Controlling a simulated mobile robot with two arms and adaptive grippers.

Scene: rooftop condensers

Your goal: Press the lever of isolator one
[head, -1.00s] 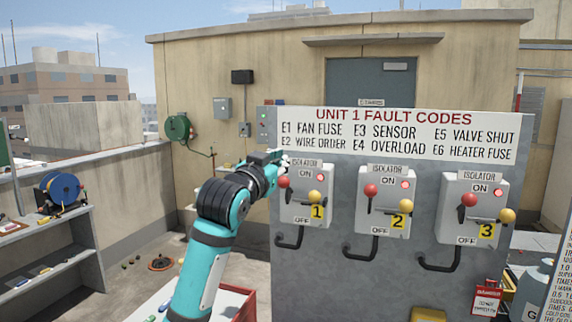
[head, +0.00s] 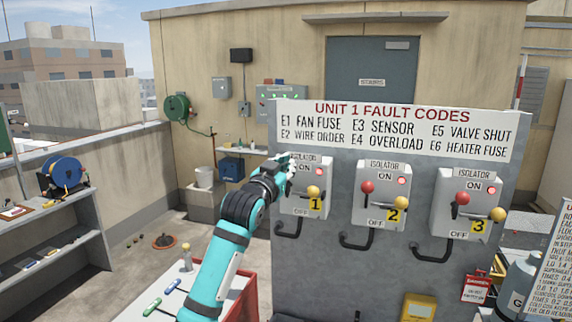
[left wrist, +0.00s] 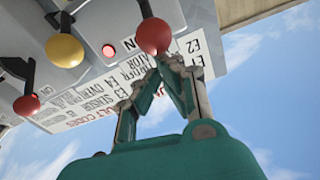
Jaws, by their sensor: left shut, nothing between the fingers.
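Isolator one (head: 327,206) is the left grey box on the panel, with a yellow number 1 plate. Its red lamp (head: 321,179) is lit. Its yellow ball knob (head: 313,191) shows in the head view. Its red ball knob (left wrist: 153,36), on a black stem, shows in the left wrist view; in the head view my gripper hides it. My left gripper (head: 286,164) is shut and empty at the box's upper left. In the left wrist view the closed fingertips (left wrist: 168,66) are right by the red knob; I cannot tell whether they touch.
Isolator two (head: 383,212) and isolator three (head: 465,217) stand to the right, with similar knobs and lit lamps. A fault code sign (head: 400,130) is just above the boxes. A bent black handle (head: 287,250) sits below isolator one. A red-edged tray (head: 250,290) is at lower left.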

